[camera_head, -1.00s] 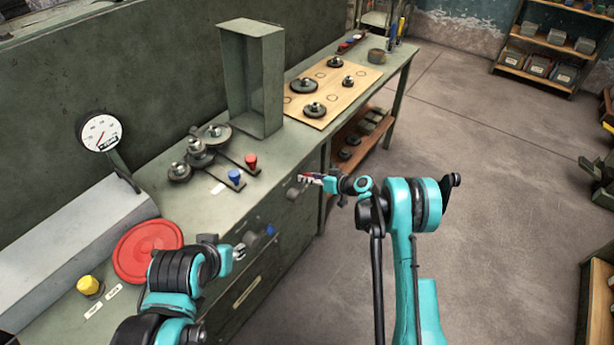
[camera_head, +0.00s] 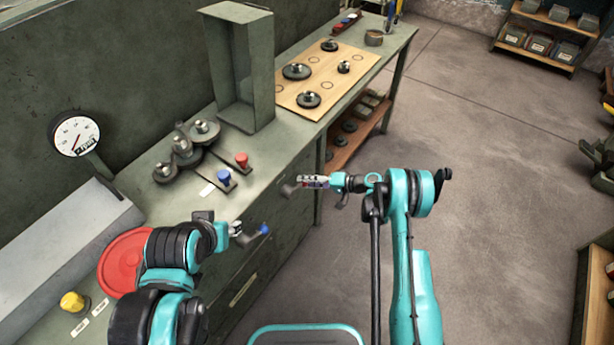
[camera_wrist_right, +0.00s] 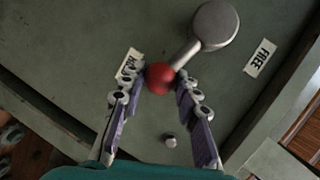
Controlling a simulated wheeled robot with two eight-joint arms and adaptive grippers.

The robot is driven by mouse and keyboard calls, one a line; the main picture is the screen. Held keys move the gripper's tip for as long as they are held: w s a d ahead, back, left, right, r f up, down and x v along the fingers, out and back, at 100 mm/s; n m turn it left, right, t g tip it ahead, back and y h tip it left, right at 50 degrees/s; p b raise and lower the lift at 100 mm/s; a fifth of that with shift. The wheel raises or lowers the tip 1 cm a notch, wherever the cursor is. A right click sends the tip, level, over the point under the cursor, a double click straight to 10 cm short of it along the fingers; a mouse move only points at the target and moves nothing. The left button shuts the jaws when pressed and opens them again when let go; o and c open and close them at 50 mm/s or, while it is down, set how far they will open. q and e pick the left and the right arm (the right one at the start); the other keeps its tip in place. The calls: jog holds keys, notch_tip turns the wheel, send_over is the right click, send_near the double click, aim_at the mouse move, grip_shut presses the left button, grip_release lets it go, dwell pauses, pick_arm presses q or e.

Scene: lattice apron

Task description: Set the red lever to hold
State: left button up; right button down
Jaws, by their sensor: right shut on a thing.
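The red lever (camera_wrist_right: 187,54) is on the green cabinet front. In the right wrist view it has a round grey hub, a short grey arm and a red ball knob (camera_wrist_right: 160,79). The knob points toward the lower left, close beside the HOLD label (camera_wrist_right: 129,64). The FREE label (camera_wrist_right: 261,58) is on the hub's other side. My right gripper (camera_wrist_right: 158,92) is shut on the red knob, one finger on each side. In the head view my right gripper (camera_head: 312,182) is at the cabinet front. My left gripper (camera_head: 238,230) is by a blue-knobbed lever (camera_head: 263,230); its jaws are too small to read.
On the bench are a red disc (camera_head: 122,264), a yellow knob (camera_head: 72,301), a dial gauge (camera_head: 74,135), blue and red knobs (camera_head: 241,160), stacked weights and an upright open box (camera_head: 238,70). A wooden board (camera_head: 327,78) lies farther back.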

jog(key=shift+f+m+y, duration=0.3)
jog(key=shift+f+m, duration=0.2)
jog(key=shift+s+a, duration=0.1)
jog(key=c, duration=1.1)
grip_release()
jog(key=v, duration=1.2)
